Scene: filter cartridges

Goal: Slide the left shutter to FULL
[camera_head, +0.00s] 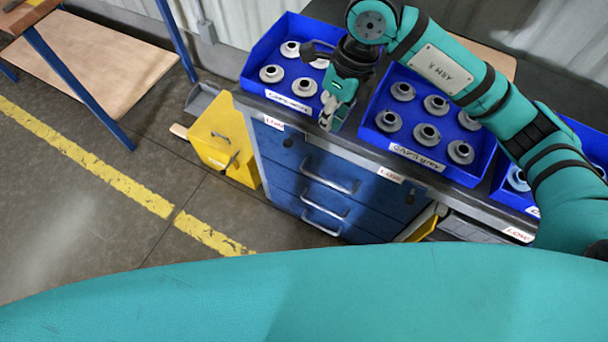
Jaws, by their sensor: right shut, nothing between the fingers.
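Small white plates with red lettering sit on the front edge of the dark countertop. The left plate (274,123), below the left blue tray (262,83), seems to be the left shutter's sign. Its word is too small to read surely, and no moving shutter part can be made out. My right gripper (328,118) points down at the front right corner of the left tray, right of that plate and apart from it. It is shut and empty. My left gripper is not in view.
The left and middle (440,168) blue trays hold several grey cartridges; a third (513,188) is partly hidden by my right arm. Below is a blue drawer cabinet (325,185) with bar handles. A yellow bin (222,140) stands at its left.

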